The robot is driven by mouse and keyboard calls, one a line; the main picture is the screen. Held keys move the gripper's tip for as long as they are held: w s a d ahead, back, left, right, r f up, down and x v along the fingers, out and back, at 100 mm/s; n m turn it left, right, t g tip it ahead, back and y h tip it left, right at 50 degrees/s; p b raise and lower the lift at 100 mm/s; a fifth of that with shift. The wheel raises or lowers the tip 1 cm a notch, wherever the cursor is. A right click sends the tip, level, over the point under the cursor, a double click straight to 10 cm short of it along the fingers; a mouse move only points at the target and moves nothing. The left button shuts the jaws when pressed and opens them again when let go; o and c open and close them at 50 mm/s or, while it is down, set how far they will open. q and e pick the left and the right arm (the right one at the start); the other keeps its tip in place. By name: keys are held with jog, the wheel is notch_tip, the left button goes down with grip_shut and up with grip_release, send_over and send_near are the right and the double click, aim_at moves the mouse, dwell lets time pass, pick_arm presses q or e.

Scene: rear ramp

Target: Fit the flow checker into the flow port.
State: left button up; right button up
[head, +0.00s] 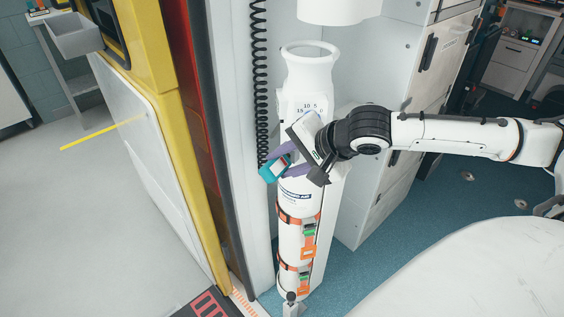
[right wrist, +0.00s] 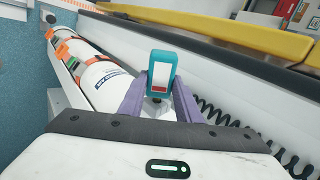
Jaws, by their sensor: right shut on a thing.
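The flow checker, a small teal device with a pale face (head: 272,169), is held between the purple fingers of my right gripper (head: 287,160). It is in front of the upright white cylinder (head: 297,190). In the right wrist view the flow checker (right wrist: 161,73) stands up between the two purple fingers (right wrist: 158,100), with a red patch on its pale face. I cannot pick out the flow port in either view. My left gripper is not in view.
Orange straps (head: 300,222) hold the cylinder. A black coiled cord (head: 260,90) hangs left of it. A yellow-edged door (head: 180,150) stands at the left. White cabinets (head: 400,90) stand behind my right arm. A pale rounded surface (head: 480,265) fills the lower right.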

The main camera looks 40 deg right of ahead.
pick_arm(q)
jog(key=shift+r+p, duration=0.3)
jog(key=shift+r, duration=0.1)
pick_arm(e)
jog(key=shift+w+d, duration=0.25)
jog(key=shift+d, duration=0.45)
jog(key=o, duration=1.1)
jog(key=shift+a, duration=0.1)
jog(key=shift+s+d+r, duration=0.2)
jog(key=shift+s+r, duration=0.05)
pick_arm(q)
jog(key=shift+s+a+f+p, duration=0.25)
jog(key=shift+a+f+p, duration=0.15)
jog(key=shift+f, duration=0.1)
pick_arm(e)
jog(key=v, duration=0.9)
jog(key=shift+s+r, duration=0.25)
jog(key=shift+s, duration=0.05)
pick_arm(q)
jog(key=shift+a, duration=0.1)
pick_arm(e)
jog(key=shift+a, duration=0.1)
